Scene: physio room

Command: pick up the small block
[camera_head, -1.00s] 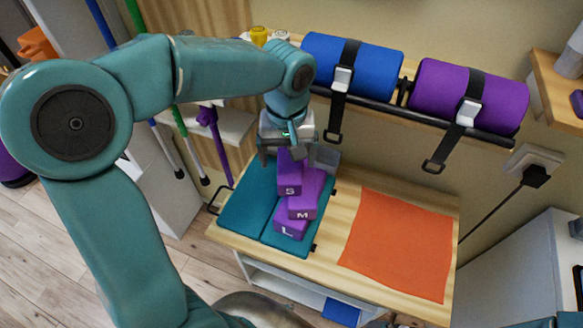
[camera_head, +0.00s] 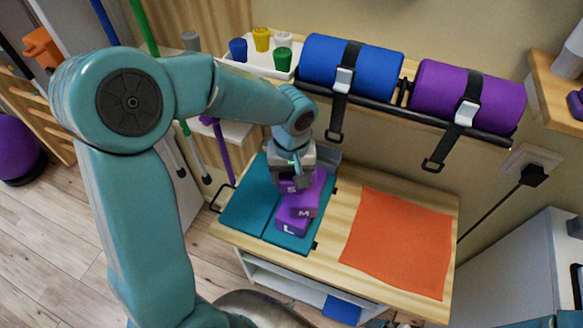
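The small block, purple and marked S (camera_head: 291,188), stands by the purple block marked M (camera_head: 305,206) and the block marked L (camera_head: 291,225) on a teal mat (camera_head: 246,205). The three are close together, with S at the back. My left gripper (camera_head: 292,181) is down over the S block and hides its upper part. The fingers are small and partly hidden, so I cannot tell whether they grip it. My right gripper is not in view.
An orange cloth (camera_head: 399,243) lies on the right of the wooden top (camera_head: 338,215). Blue (camera_head: 352,66) and purple (camera_head: 468,95) rolls are strapped to a wall rail behind. A white tray (camera_head: 257,70) with coloured pots stands at the back left.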

